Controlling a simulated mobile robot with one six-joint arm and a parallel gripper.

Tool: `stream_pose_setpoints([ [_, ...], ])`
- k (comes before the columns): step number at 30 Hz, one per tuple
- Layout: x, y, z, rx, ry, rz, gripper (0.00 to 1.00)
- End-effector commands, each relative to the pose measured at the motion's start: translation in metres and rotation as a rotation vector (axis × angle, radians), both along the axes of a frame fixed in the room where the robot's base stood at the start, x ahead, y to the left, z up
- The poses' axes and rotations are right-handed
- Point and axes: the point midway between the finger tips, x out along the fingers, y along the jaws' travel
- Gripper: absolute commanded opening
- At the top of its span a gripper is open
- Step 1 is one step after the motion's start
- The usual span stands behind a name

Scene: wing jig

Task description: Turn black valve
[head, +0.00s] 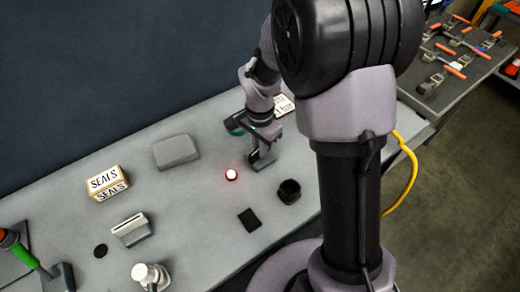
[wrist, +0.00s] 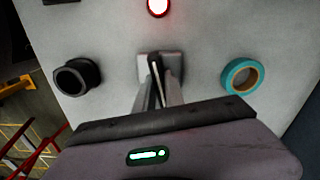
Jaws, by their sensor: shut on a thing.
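The black valve is a thin dark handle (wrist: 154,64) on a small grey base block (wrist: 176,62), near the middle of the wrist view. My gripper (wrist: 158,92) reaches over it, and its two fingers are shut on the dark handle from both sides. In the head view my gripper (head: 259,150) points down at the valve on the grey table, and the arm hides much of it. The handle's exact turn angle cannot be told.
A glowing red button (head: 231,175) and a black round cup (head: 289,191) stand close to the valve. A teal tape roll (wrist: 242,75) lies on its other side. A SEALS box (head: 107,183) and a grey block (head: 176,152) are further left on the table (head: 205,215).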

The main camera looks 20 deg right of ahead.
Motion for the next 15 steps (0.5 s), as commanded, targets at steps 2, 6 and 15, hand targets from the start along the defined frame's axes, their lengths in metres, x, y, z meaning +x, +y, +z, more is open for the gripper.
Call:
stream_pose_setpoints([
  [2, 0.0003, 0.0001, -0.0009, 0.0, -0.001, -0.046, 0.0],
  [6, 0.0006, 0.0, -0.0004, 0.0, -0.002, -0.121, 0.0],
  [15, 0.0004, 0.0, 0.0003, 0.0, -0.001, -0.207, 0.0],
])
